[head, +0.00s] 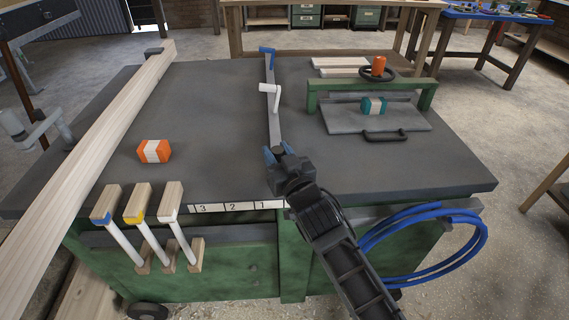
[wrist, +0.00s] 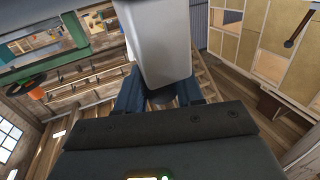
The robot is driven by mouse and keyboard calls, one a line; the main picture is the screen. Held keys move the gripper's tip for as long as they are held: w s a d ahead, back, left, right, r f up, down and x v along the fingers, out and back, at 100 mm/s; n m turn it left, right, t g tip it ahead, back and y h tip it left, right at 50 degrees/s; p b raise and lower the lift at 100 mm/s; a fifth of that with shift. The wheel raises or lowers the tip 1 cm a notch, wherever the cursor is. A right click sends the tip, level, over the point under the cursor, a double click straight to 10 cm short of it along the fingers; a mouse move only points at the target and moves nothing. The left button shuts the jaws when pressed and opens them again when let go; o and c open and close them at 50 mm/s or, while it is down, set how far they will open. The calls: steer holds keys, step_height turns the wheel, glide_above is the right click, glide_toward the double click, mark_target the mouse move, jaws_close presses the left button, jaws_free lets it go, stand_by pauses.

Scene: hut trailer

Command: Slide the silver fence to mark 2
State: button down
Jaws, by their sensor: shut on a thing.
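The silver fence (head: 275,122) is a narrow bar running from front to back across the dark table. Its near end lies close to the 1 end of the scale. The white scale strip (head: 248,206) on the table's front edge reads 3, 2, 1 from left to right. Mark 2 (head: 232,206) is left of the fence. My gripper (head: 277,153) is shut on the fence's near part. In the wrist view the pale fence (wrist: 160,45) stands between the two blue fingers (wrist: 160,92). The fence's near tip is partly hidden by my gripper.
A white lever (head: 269,88) sits on the fence. An orange-and-white block (head: 154,151) lies on the table to the left. A long timber (head: 95,150) borders the left side. A green frame (head: 318,98) with a grey plate and teal block stands right. The table between block and fence is clear.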

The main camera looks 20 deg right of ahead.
steer(key=shift+w+a+f+b, duration=0.1)
steer(key=shift+w+a+b, duration=0.4)
steer(key=shift+b, duration=1.2)
steer(key=shift+w+a+f+b, duration=0.1)
steer(key=shift+a+b, duration=0.8)
steer(key=shift+b, duration=0.8)
steer(key=a+b, duration=0.2)
steer(key=w+a+b, duration=0.1)
steer(key=a+b, duration=0.1)
steer(key=w+a+b, duration=0.1)
steer(key=a+b, duration=0.1)
steer(key=a, duration=0.1)
steer(key=shift+a, duration=0.1)
steer(key=shift+w+a+r+b, duration=0.1)
steer(key=shift+a+r+b, duration=0.1)
steer(key=shift+a+b, duration=0.4)
steer(key=shift+a, duration=0.2)
steer(key=c, duration=0.9)
jaws_free()
steer(key=shift+o, duration=0.5)
steer(key=shift+d, duration=0.15)
steer(key=s, duration=0.8)
steer(key=shift+p, duration=0.4)
